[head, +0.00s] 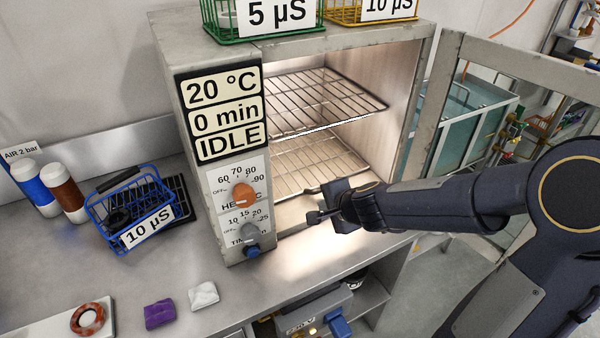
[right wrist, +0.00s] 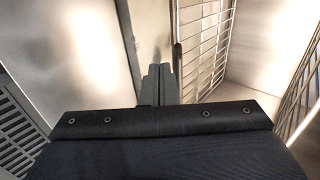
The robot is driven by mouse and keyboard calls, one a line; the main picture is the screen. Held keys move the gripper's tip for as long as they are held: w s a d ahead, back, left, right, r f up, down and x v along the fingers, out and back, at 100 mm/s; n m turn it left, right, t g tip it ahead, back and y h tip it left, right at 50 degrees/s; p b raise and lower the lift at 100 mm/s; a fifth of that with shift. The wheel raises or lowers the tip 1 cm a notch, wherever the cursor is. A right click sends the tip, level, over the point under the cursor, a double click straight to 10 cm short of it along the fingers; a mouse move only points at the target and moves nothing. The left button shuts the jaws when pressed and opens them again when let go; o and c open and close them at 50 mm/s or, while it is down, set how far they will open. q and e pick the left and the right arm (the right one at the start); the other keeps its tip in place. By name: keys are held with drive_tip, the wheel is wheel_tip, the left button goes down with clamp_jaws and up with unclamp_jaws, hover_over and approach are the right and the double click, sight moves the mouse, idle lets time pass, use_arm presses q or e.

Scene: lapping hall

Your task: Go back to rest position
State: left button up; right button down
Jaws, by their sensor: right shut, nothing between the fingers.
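My right gripper (head: 318,203) is shut and empty, at the open front of a grey oven (head: 190,150), near its lower front edge. In the right wrist view its closed fingers (right wrist: 160,84) point toward the bright interior, with wire shelves to the right. The oven's upper wire shelf (head: 320,100) and lower wire shelf (head: 310,165) are both bare. Its display reads 20 °C, 0 min, IDLE. The oven door (head: 440,110) stands open on the right, behind my right arm. My left gripper is not in view.
A green basket (head: 262,22) and a yellow basket (head: 372,12) stand on the oven. A blue basket (head: 128,205) labelled 10 µS is on the bench at left, near two bottles (head: 62,192). A purple cloth (head: 160,313) and a white cloth (head: 203,295) lie in front.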

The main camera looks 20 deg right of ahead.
drive_tip(key=s+a+r+n+y, duration=0.45)
drive_tip(key=s+r+n, duration=0.45)
drive_tip(key=s, duration=0.3)
drive_tip(key=s+f+n+g+h, duration=0.1)
drive_tip(key=s+n+g, duration=0.1)
drive_tip(key=s, duration=0.4)
drive_tip(key=s+d+f+n+g+h, duration=0.1)
drive_tip(key=s+f+n, duration=0.1)
drive_tip(key=s, duration=0.4)
drive_tip(key=shift+s+f+n+g+p, duration=0.2)
drive_tip(key=shift+s+n+g+p, duration=0.15)
drive_tip(key=shift+n, duration=0.55)
